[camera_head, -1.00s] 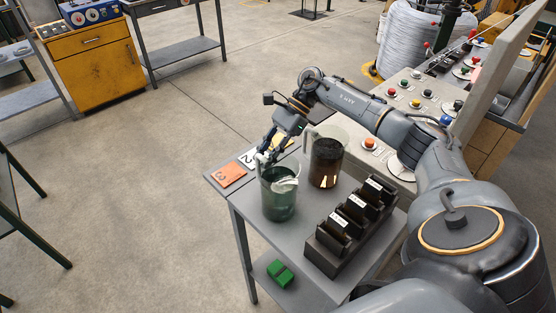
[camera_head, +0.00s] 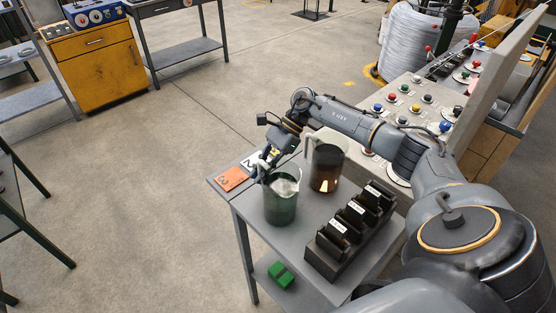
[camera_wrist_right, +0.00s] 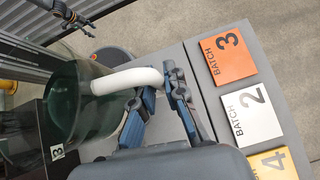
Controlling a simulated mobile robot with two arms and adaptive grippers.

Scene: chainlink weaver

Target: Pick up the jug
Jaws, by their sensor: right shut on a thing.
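A green, see-through jug (camera_head: 281,203) stands upright near the front left of the grey cart. It is also at the left of the right wrist view (camera_wrist_right: 85,110), where its thick white handle (camera_wrist_right: 127,80) reaches toward my fingers. My right gripper (camera_head: 262,170) is at the jug's far left side, its fingers at the handle. In the right wrist view the gripper (camera_wrist_right: 155,85) is shut on the jug's handle. Lifting off the cart top cannot be made out. A second jug with dark brown contents (camera_head: 325,170) stands behind it to the right.
A black rack with labelled slots (camera_head: 348,230) stands right of the jugs. Batch cards lie at the cart's far left end, including an orange one (camera_head: 232,179) and a white one (camera_wrist_right: 251,113). A green object (camera_head: 281,275) lies on the lower shelf. Open floor lies left.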

